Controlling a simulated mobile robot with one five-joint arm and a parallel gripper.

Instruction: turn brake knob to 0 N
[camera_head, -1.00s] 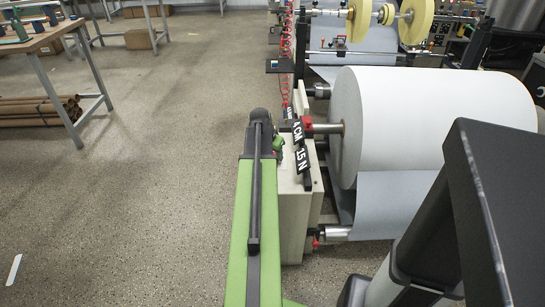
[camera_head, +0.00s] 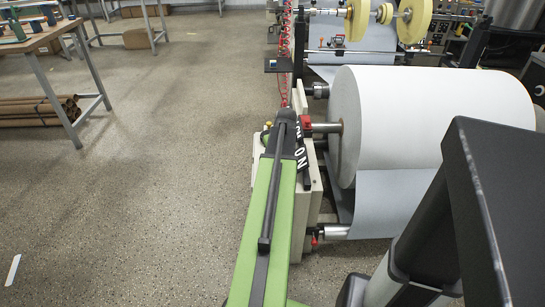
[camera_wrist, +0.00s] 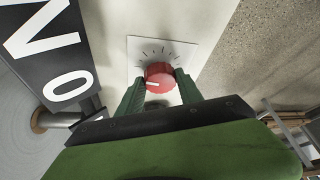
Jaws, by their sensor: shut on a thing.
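The red brake knob (camera_wrist: 159,72) sits on a white square plate (camera_wrist: 140,47) with black tick marks, on a pale panel. Its white pointer line points to the left in the wrist view. My gripper (camera_wrist: 158,88) is shut on the knob, with one green finger on each side. A black label (camera_wrist: 50,47) with large white characters is at the left of the wrist view. In the head view this label (camera_head: 301,158) shows a zero and an N, partly covered by my arm. The knob and my fingertips are hidden behind my arm there.
A large white paper roll (camera_head: 430,120) on a shaft stands just right of the pale machine panel (camera_head: 308,215). A wooden workbench (camera_head: 40,40) is at the far left. The speckled floor (camera_head: 150,190) between is clear.

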